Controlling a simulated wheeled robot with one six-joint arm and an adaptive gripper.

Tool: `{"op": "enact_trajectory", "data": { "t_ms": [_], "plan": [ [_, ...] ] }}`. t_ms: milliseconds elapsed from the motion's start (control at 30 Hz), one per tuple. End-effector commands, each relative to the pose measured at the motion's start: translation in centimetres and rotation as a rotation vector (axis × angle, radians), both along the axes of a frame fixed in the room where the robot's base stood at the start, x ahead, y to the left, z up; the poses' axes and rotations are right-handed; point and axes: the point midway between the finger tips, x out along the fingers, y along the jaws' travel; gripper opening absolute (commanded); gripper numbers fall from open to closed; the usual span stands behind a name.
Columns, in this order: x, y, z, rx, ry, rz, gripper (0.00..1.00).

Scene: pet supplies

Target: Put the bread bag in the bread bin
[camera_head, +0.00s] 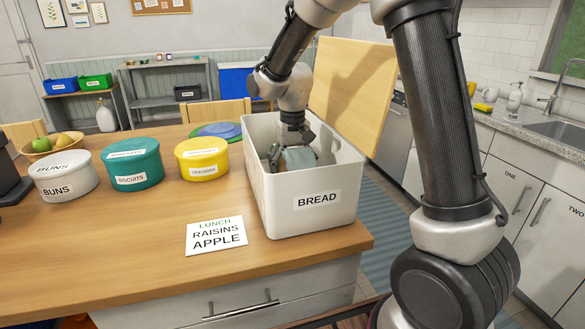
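The bread bin (266,205) is a white, open-topped box labelled BREAD, standing near the right end of the wooden counter. My gripper (288,155) reaches down into it from above, with its fingers below the rim. A pale blue-grey object (300,158), seemingly the bread bag, is inside the bin at the fingers. Its lower part is hidden by the bin's front wall. I cannot tell whether the fingers hold it or are apart from it.
A large wooden panel (352,90) stands tilted behind the bin. Left of the bin are a yellow tin (202,165), a teal biscuits tin (132,170) and a white buns tin (66,180). A lunch card (216,234) lies in front. The counter's front left is clear.

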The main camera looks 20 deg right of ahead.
Motion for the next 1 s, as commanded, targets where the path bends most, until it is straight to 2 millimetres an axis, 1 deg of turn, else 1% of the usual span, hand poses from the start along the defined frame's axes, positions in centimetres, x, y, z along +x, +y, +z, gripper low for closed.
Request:
{"op": "enact_trajectory", "data": {
  "t_ms": [100, 133, 200, 233, 567, 667, 767, 867, 1000],
  "plan": [
    [0.0, 0.0, -0.2, 0.0, -0.001, 0.0, 0.4],
    [0.0, 0.0, -0.2, 0.0, 0.0, 0.0, 0.85],
    [0.0, 0.0, -0.2, 0.0, 0.0, 0.0, 0.98],
    [0.0, 0.0, -0.2, 0.0, 0.0, 0.0, 1.0],
    [0.0, 0.0, -0.1, 0.0, 0.0, 0.0, 1.0],
    [0.0, 0.0, 0.3, 0.0, -0.001, 0.0, 1.0],
    [0.1, 0.0, 1.7, 0.001, -0.004, 0.0, 1.0],
    [0.1, 0.0, 3.8, 0.002, -0.006, 0.0, 1.0],
    [0.1, 0.0, 7.1, 0.002, -0.005, 0.0, 1.0]
  ]
}}
